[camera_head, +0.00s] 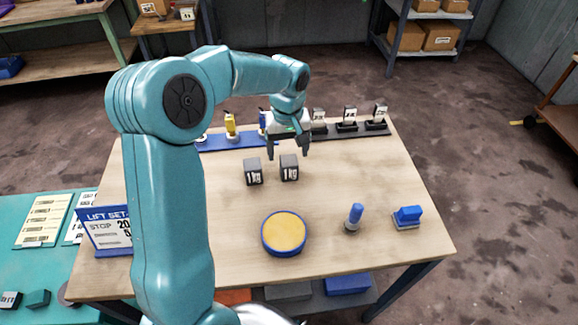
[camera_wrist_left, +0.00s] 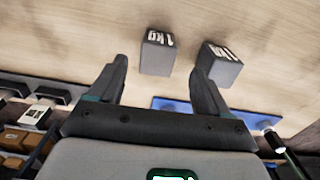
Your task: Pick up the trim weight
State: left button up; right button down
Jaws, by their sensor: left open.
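Two dark grey cubes marked 1 kg stand on the wooden table; which one is the trim weight I cannot tell from the labels. The right-hand cube (camera_head: 289,174) and the left-hand cube (camera_head: 253,178) are a small gap apart. My left gripper (camera_head: 288,153) is open and empty, pointing down above and just behind the right-hand cube. In the left wrist view that cube (camera_wrist_left: 156,56) shows between and beyond the open fingers (camera_wrist_left: 158,68), and the other cube (camera_wrist_left: 216,66) is off to the right, beyond a fingertip. My right gripper is not in view.
A round yellow-topped blue pad (camera_head: 284,233) lies nearer the front. A blue-handled stamp (camera_head: 354,217) and a blue block (camera_head: 407,217) are at right. A sign (camera_head: 107,229) stands left.

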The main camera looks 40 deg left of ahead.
aim_at(289, 160)
pick_arm(q)
jog(key=shift+s+a+f, duration=0.1)
jog(key=shift+f, duration=0.65)
jog(key=shift+w+f, duration=0.25)
jog(key=shift+f, duration=0.4)
notch_tip(289, 160, down, 5)
jog(key=shift+r+p, duration=0.2)
jog(key=shift+p, duration=0.35)
jog(key=shift+w+f, duration=0.1)
jog(key=shift+f, duration=0.1)
jog(key=shift+r, duration=0.1)
jog(key=c, duration=0.4)
grip_shut()
